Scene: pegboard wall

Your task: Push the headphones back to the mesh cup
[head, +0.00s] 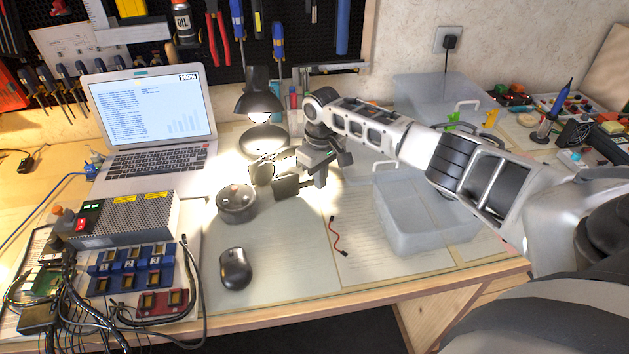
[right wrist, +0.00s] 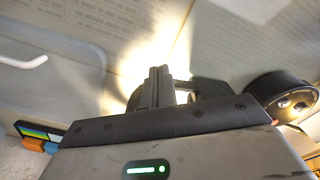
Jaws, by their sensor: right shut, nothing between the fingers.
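The dark headphones (head: 287,187) lie on the desk, right of the round black device, with their two flat pads facing left. My right gripper (head: 314,174) is shut and empty, close against their right side; I cannot tell whether it touches them. In the right wrist view the shut fingers (right wrist: 160,74) stand in front of a dark part of the headphones (right wrist: 210,88). My left gripper is out of view.
A lit lamp (head: 260,105) stands behind the headphones. A round black device (head: 237,202) and a mouse (head: 236,269) lie to the left and front. A clear bin (head: 412,215) stands to the right, with a red wire (head: 337,237) beside it. A laptop (head: 150,125) is at the left.

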